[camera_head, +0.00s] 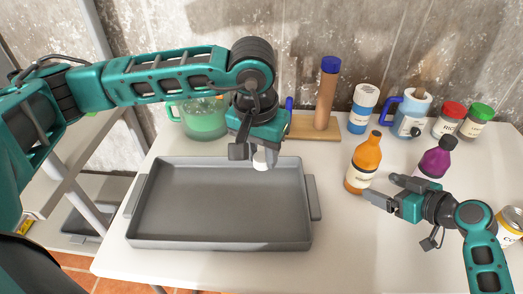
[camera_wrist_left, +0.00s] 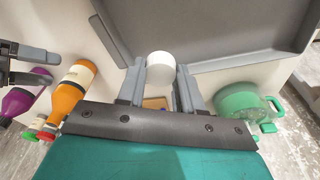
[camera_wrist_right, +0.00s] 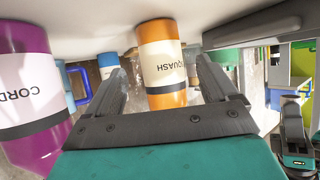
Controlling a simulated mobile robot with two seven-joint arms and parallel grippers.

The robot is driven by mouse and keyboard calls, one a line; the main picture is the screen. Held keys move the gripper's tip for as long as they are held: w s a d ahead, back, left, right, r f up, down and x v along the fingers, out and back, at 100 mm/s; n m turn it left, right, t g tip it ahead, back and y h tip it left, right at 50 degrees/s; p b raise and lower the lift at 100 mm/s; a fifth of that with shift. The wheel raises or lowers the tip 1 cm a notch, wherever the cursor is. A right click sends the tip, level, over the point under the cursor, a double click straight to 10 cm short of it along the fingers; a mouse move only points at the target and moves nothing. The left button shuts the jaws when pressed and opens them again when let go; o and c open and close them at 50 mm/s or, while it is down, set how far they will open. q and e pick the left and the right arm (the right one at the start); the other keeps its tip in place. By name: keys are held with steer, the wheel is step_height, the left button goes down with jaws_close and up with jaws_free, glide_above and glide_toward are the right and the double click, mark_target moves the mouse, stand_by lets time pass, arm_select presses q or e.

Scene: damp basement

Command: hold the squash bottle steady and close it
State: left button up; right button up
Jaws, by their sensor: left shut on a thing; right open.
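The orange squash bottle (camera_head: 369,152) stands upright on the white table, right of the tray; its narrow orange neck shows no cap. In the right wrist view its "SQUASH" label (camera_wrist_right: 161,65) appears between my open fingers. My right gripper (camera_head: 381,187) is open at the bottle's lower front right, not closed on it. My left gripper (camera_head: 261,155) is shut on a white round cap (camera_head: 260,161), held above the back right part of the grey tray. The cap also shows between the fingers in the left wrist view (camera_wrist_left: 160,68).
The grey tray (camera_head: 312,197) is empty. A purple cordial bottle (camera_head: 435,161) stands close right of the squash bottle. A can (camera_head: 510,221) stands far right.

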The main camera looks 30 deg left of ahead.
steer(key=shift+x, duration=3.9)
steer(key=c, duration=0.9)
arm_select(q)
steer(key=w+d+r, duration=0.2)
steer(key=w+d, duration=0.7)
steer(key=w, duration=0.3)
arm_select(e)
steer(key=shift+o, duration=0.2)
arm_select(q)
step_height(320, 180, up, 3)
glide_above(376, 134)
steer(key=a, duration=0.1)
steer(key=shift+s, duration=0.15)
steer(key=shift+d+r, duration=0.15)
steer(key=shift+d, duration=0.4)
